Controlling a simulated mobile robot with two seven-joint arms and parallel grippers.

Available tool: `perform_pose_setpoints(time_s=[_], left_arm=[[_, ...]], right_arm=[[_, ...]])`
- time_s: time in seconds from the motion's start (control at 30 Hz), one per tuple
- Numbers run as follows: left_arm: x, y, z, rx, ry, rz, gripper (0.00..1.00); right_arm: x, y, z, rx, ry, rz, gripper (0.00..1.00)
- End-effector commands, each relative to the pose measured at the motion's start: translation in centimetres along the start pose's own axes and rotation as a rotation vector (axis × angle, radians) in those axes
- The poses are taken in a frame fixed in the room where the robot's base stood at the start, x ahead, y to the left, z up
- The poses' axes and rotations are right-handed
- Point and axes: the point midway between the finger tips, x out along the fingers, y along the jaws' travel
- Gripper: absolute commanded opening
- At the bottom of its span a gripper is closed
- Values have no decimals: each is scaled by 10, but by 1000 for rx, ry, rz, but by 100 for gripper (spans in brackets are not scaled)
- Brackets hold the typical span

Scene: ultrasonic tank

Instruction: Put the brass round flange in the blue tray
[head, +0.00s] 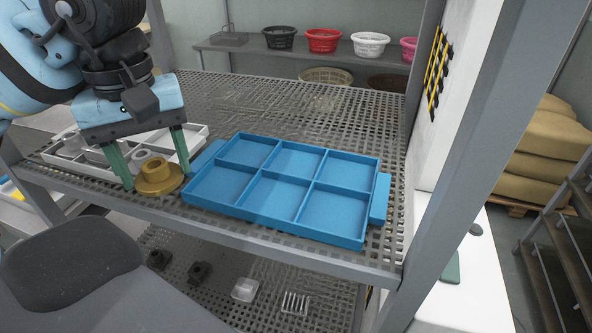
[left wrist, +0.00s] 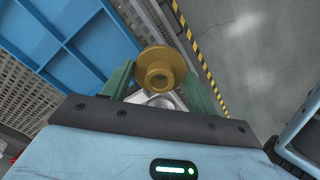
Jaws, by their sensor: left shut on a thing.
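The brass round flange (head: 157,176) is a wide disc with a raised hollow hub. My left gripper (head: 158,180) is shut on it, with one green finger on each side, near the front edge of the perforated shelf. In the left wrist view the flange (left wrist: 160,78) sits between the fingertips (left wrist: 160,88), its hub facing the camera. The blue tray (head: 262,222), with six empty compartments, lies just right of the flange; its corner shows in the left wrist view (left wrist: 70,45). I cannot tell whether the flange touches the shelf. My right gripper is not in view.
A white divided tray (head: 199,133) with grey metal parts lies behind and left of the gripper. A grey upright post (head: 480,120) stands right of the blue tray. Baskets (head: 323,40) stand on a back shelf. The perforated shelf (head: 300,105) is clear behind the blue tray.

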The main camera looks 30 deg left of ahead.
Motion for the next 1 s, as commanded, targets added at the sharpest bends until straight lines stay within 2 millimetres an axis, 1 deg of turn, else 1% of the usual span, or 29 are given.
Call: perform_pose_setpoints(time_s=[0.07, 0.17, 0.3, 0.4, 0.8, 0.9, 1.0], left_arm=[[0, 1, 0, 1, 0, 1, 24], [1, 8, 2, 4, 0, 0, 24], [5, 31, 10, 7, -2, -2, 24], [6, 49, 16, 9, -2, -2, 24], [12, 123, 41, 5, -1, 1, 24], [12, 136, 44, 3, 0, 1, 24], [13, 142, 46, 1, 0, 2, 24]], right_arm=[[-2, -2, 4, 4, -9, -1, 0], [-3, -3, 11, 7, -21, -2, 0], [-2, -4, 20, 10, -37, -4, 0], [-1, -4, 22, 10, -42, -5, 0], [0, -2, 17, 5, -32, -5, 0], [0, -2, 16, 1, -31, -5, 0], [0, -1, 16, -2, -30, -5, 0]])
